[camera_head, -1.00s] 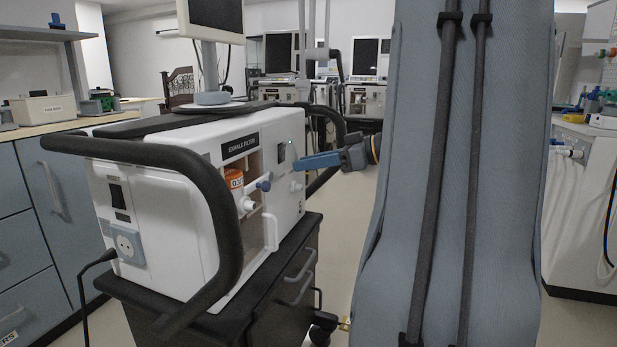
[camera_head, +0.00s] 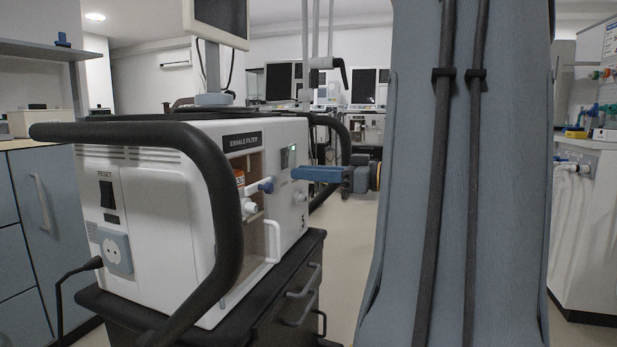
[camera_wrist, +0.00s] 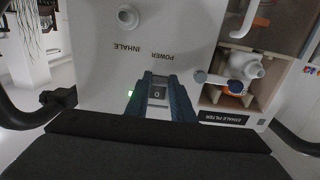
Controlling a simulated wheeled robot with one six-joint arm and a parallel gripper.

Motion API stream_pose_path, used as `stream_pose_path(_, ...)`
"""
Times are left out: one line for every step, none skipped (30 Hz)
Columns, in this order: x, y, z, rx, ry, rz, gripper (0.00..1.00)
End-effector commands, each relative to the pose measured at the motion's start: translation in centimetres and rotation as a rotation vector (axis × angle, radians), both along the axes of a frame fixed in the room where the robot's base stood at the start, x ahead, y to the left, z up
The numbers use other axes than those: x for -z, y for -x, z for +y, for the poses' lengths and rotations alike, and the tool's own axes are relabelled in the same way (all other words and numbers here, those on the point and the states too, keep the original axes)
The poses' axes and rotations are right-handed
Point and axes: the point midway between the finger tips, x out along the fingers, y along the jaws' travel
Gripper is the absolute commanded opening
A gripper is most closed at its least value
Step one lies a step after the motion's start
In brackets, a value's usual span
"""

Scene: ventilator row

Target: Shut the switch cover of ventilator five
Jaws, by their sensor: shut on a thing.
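The ventilator (camera_head: 165,215) is a white box on a dark cart, its side panel facing right. The power switch (camera_wrist: 157,94), marked 0, shows in the wrist view below the upside-down word POWER, with a green light beside it. My gripper (camera_wrist: 160,84) has its blue fingers on both sides of the switch, shut on a grey piece there that looks like the switch cover. Whether the cover is open or shut is unclear. In the head view, my gripper (camera_head: 294,173) reaches in from the right at the panel.
A black handle bar (camera_head: 228,200) curves around the ventilator's near corner. A blue knob (camera_head: 266,185) and white ports stick out at the exhale filter, near my gripper. A power plug (camera_head: 96,263) and cable hang at lower left. More ventilators stand behind.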

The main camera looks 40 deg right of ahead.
Motion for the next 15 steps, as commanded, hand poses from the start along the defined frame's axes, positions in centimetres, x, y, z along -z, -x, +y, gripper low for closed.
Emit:
stream_pose_path(0.02,0.01,0.03,-0.001,-0.001,0.0,0.0)
stream_pose_path(0.02,0.01,0.03,-0.001,-0.001,0.0,0.0)
stream_pose_path(0.01,0.01,0.03,-0.001,-0.001,0.0,0.0)
stream_pose_path(0.0,0.01,0.03,-0.001,-0.001,0.0,0.0)
stream_pose_path(0.0,0.01,0.03,-0.001,-0.001,0.0,0.0)
stream_pose_path(0.0,0.01,0.03,-0.001,-0.001,0.0,0.0)
stream_pose_path(0.0,0.01,0.03,-0.001,-0.001,0.0,0.0)
stream_pose_path(0.01,0.01,0.03,-0.001,-0.001,0.0,0.0)
stream_pose_path(0.0,0.01,0.03,-0.001,-0.001,0.0,0.23)
stream_pose_path(0.0,0.01,0.03,-0.001,-0.001,0.0,0.28)
stream_pose_path(0.01,0.01,0.03,-0.001,-0.001,0.0,0.33)
stream_pose_path(0.01,0.01,0.03,-0.001,-0.001,0.0,0.4)
stream_pose_path(0.0,0.0,0.02,-0.001,-0.001,0.0,0.41)
stream_pose_path(0.01,0.0,0.02,-0.001,-0.001,0.0,0.41)
stream_pose_path(0.01,0.0,0.02,0.0,-0.001,0.0,0.41)
